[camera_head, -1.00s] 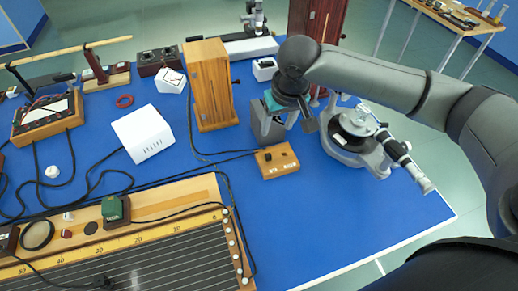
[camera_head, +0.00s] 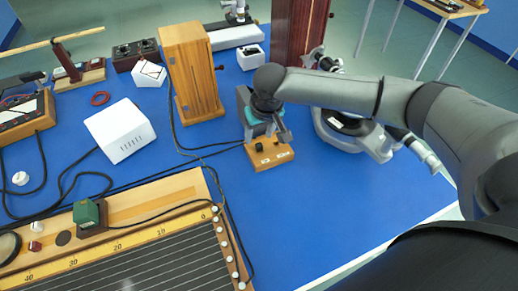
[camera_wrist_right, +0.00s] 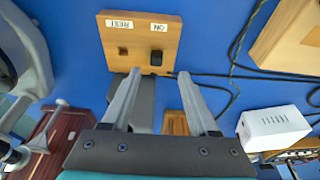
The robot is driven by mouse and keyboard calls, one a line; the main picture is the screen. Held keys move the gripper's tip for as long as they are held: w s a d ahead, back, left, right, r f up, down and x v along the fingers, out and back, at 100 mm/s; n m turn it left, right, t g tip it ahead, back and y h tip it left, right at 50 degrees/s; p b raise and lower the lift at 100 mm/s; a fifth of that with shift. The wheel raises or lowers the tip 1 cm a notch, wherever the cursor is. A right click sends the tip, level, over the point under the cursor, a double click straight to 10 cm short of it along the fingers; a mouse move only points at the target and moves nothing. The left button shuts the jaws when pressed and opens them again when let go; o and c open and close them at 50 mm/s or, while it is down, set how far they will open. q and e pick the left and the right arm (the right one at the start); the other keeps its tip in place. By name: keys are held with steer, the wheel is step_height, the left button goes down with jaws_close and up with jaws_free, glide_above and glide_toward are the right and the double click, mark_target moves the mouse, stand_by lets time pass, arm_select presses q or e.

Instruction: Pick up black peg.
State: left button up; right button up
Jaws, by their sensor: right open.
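The black peg (camera_wrist_right: 156,57) stands in the hole marked ON of a small wooden block (camera_wrist_right: 140,29). The hole marked REST beside it looks empty. In the head view the block (camera_head: 280,154) lies on the blue bench and the peg is a small dark spot (camera_head: 259,147). My right gripper (camera_head: 267,134) is open and empty, just behind the block. In the wrist view its fingertips (camera_wrist_right: 159,74) point toward the block, with the peg between and just beyond them. They do not touch it. My left gripper is in neither view.
A tall wooden box (camera_head: 193,70) stands left of the gripper. A spectrometer (camera_head: 350,130) stands close on its right. A white box (camera_head: 120,130) and a grooved board with a scale (camera_head: 150,255) lie to the left and front. Bench to the block's front right is clear.

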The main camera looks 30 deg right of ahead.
mark_target(259, 145)
steer(key=x, duration=0.1)
steer(key=b+x, duration=0.1)
steer(key=x, duration=0.2)
steer(key=shift+s+d+f, duration=0.1)
steer(key=shift+s+d, duration=0.05)
steer(key=shift+d, duration=0.1)
steer(key=shift+f+b, duration=0.3)
steer(key=shift+f, duration=0.3)
steer(key=shift+c, duration=0.2)
jaws_close()
